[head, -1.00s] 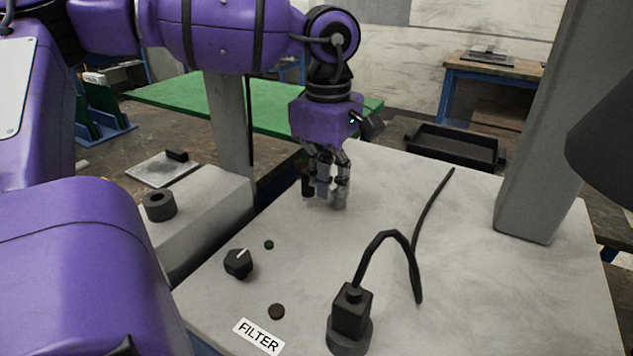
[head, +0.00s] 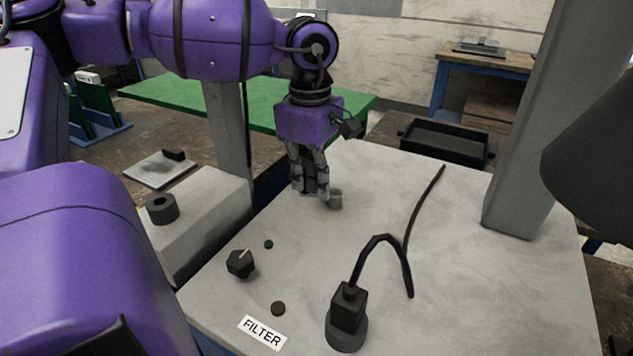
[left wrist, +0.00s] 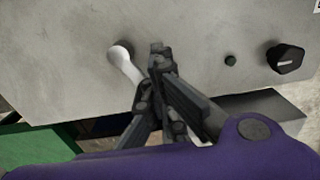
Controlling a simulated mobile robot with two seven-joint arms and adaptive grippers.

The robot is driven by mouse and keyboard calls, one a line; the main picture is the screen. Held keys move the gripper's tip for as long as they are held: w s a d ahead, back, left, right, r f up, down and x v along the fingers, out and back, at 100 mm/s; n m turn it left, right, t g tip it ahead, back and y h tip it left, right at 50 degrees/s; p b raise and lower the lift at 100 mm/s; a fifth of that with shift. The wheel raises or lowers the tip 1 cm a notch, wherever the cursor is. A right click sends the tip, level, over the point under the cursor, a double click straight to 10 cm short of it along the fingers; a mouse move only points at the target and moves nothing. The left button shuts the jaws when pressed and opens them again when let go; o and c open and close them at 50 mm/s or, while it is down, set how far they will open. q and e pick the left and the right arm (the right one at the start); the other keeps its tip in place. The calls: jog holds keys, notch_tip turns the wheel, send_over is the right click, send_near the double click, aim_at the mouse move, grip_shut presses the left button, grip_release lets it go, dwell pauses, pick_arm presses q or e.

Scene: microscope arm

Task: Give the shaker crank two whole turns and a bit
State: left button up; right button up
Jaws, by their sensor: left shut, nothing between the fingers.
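The shaker crank is a pale grey piece on the panel beside my left gripper (head: 312,192) in the head view; its round end (head: 335,198) shows just right of the fingertips. In the left wrist view the crank's pale arm (left wrist: 125,66) slants down and right from its round end and passes behind my fingers. A pale bit shows below them, and I cannot tell whether it belongs to the crank. My left gripper (left wrist: 157,52) is shut and empty, its tips close beside the crank; contact is unclear. My right gripper is not in view.
The pale panel (head: 400,200) carries a black pointer knob (head: 240,263), small buttons, a FILTER label (head: 262,333) and a black plug with a cable (head: 348,310). A grey post (head: 520,140) rises at the right. The panel's middle is otherwise clear.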

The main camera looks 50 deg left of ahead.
pick_arm(q)
jog(key=o, duration=0.8)
jog(key=shift+o, duration=0.5)
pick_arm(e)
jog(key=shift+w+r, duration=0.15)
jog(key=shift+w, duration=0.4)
